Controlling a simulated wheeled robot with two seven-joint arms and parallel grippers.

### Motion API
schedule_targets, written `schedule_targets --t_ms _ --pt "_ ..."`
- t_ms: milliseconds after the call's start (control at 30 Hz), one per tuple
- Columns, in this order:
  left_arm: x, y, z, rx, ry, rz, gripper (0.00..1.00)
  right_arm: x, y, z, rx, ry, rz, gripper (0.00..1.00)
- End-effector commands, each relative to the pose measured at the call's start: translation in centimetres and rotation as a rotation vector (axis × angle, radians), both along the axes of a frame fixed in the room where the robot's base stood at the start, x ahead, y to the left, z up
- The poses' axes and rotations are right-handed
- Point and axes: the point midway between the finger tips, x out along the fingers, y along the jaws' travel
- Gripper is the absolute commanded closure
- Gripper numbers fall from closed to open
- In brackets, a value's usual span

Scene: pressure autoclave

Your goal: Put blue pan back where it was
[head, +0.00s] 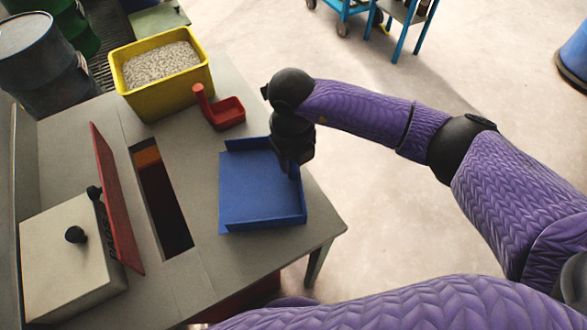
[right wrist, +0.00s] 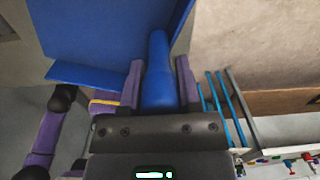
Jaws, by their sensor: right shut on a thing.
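The blue pan (head: 260,190) is a flat, low-walled tray at the right side of the grey table in the head view. It lies on or just above the table top; I cannot tell which. My right gripper (head: 294,160) is at the pan's far right edge. In the right wrist view my right gripper (right wrist: 160,85) is shut on the pan's blue handle (right wrist: 159,65), with a purple finger on each side. The pan's blue plate (right wrist: 95,30) shows beyond it. My left gripper is not clearly in view.
The grey table (head: 190,285) has a dark slot (head: 165,205) beside an upright red panel (head: 116,200). A yellow bin (head: 165,100) of pale pellets and a red scoop (head: 222,112) stand at the back. A white box (head: 65,265) with black knobs is at the left.

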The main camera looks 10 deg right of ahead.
Motion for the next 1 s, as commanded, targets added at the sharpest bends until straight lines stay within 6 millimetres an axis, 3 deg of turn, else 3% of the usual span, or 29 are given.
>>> schedule_targets --t_ms 167,467,500,633,900,1000 --pt "-0.2 0.1 -1.1 0.001 0.005 -0.001 0.41 0.0 0.0 -3.4 -0.001 0.002 0.0 1.0" --pt "-0.2 0.1 -1.1 0.0 0.003 -0.002 0.41 0.0 0.0 -3.5 -0.001 -0.001 0.001 1.0" --pt "-0.2 0.1 -1.0 0.0 0.003 -0.002 0.41 0.0 0.0 -3.5 -0.001 -0.001 0.001 0.51" --pt "-0.2 0.1 -1.0 0.0 0.002 -0.002 0.41 0.0 0.0 -3.4 -0.001 -0.001 0.001 0.24" --pt "-0.1 0.1 -0.9 0.0 0.002 -0.002 0.41 0.0 0.0 -3.3 -0.001 -0.001 0.001 0.22" --pt "-0.1 0.1 -0.4 0.0 0.0 -0.002 0.41 0.1 0.0 -2.2 0.001 -0.003 0.001 0.22"
